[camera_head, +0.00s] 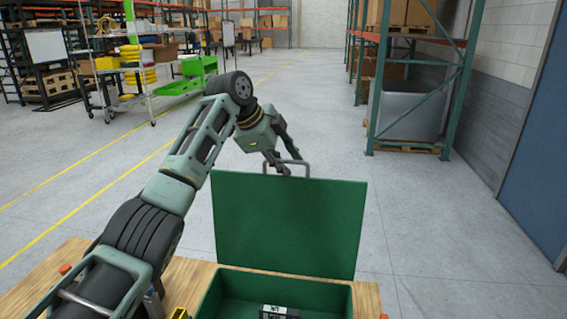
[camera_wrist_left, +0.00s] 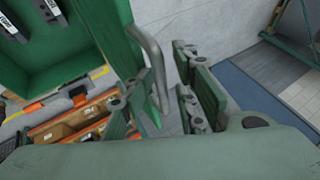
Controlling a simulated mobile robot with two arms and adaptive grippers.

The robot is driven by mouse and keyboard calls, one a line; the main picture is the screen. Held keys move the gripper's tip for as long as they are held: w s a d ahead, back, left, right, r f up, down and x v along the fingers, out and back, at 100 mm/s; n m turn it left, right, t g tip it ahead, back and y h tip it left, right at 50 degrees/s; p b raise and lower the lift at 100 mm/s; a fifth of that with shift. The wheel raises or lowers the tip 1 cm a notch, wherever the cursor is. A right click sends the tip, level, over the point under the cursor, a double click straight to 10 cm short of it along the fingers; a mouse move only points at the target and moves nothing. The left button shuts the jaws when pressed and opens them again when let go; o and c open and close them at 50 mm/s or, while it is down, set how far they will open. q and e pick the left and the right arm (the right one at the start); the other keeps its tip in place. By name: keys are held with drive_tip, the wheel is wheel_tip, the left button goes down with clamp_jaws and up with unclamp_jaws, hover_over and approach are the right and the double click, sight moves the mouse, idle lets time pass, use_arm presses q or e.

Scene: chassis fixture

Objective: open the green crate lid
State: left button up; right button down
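The green crate (camera_head: 212,300) stands on a wooden surface at the bottom of the head view. Its green lid (camera_head: 290,225) stands raised, roughly upright, at the crate's far side, and the inside is exposed. A grey handle (camera_head: 304,165) sits at the lid's top edge. My left gripper (camera_head: 281,169) is at this handle. In the left wrist view the handle (camera_wrist_left: 152,60) lies between the spread fingers of the gripper (camera_wrist_left: 160,92), with a visible gap on the right finger's side. Contact with the left finger cannot be told. My right gripper is in neither view.
A dark item with a white label (camera_head: 278,311) lies inside the crate. The wooden table top (camera_head: 367,300) shows around the crate. Open grey floor (camera_head: 440,220) lies to the right. Shelving (camera_head: 425,90) and a cart (camera_head: 125,85) stand well behind.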

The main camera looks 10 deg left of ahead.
use_arm(q)
drive_tip(key=shift+r, duration=0.15)
drive_tip(key=shift+s+r, duration=0.15)
drive_tip(key=shift+r, duration=0.05)
drive_tip(key=v, duration=1.1)
drive_tip(key=shift+a, duration=0.2)
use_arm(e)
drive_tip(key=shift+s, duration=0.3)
use_arm(q)
drive_tip(key=shift+r, duration=0.15)
